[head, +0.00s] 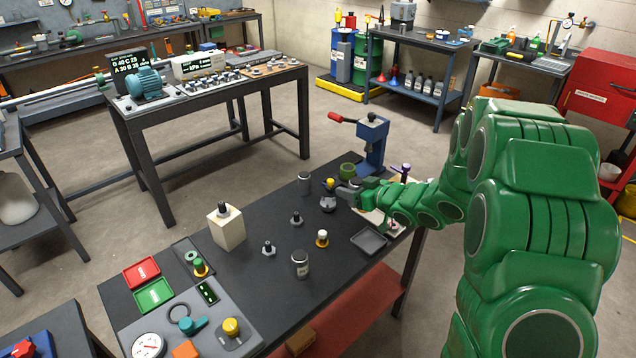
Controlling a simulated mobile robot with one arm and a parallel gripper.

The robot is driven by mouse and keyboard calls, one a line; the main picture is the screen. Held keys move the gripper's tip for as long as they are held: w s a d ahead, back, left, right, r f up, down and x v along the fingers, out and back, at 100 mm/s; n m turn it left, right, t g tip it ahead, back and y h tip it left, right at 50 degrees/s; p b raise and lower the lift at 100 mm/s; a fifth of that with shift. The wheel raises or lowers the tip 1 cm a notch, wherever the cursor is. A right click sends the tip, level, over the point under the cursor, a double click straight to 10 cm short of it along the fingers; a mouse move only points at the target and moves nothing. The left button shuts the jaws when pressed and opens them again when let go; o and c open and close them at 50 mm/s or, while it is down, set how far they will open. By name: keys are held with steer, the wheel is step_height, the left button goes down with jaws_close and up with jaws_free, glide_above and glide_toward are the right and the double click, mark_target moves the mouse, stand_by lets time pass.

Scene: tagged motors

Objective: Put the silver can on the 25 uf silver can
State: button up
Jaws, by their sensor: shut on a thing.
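A silver can (300,264) with a dark top and a pale label stands upright near the front of the dark bench. The print on its label is too small to read. Another grey-silver can (304,183) stands upright farther back, just left of my gripper. I cannot tell which can is marked 25 uf. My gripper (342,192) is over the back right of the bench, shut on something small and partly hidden. A rounded grey piece (328,203) and a yellow-topped piece (330,184) show at its tips; I cannot tell which it holds.
A grey tray (369,240) lies at the right edge. Small posts (297,219) and a cream block (227,226) stand left. Bench surface between the cans is mostly clear.

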steer(key=w+a+r+n+g+y, duration=0.2)
steer(key=w+a+r, duration=0.4)
steer(key=a+r, duration=0.5)
glide_above(300, 173)
steer(key=f, duration=1)
steer(key=shift+s+d+f, duration=0.15)
steer(key=shift+s+f, duration=0.2)
steer(key=shift+w+a+f, duration=0.2)
steer(key=shift+w+f, duration=0.55)
steer(key=shift+f, duration=1.55)
steer(key=shift+f, duration=0.1)
steer(key=o, duration=1.1)
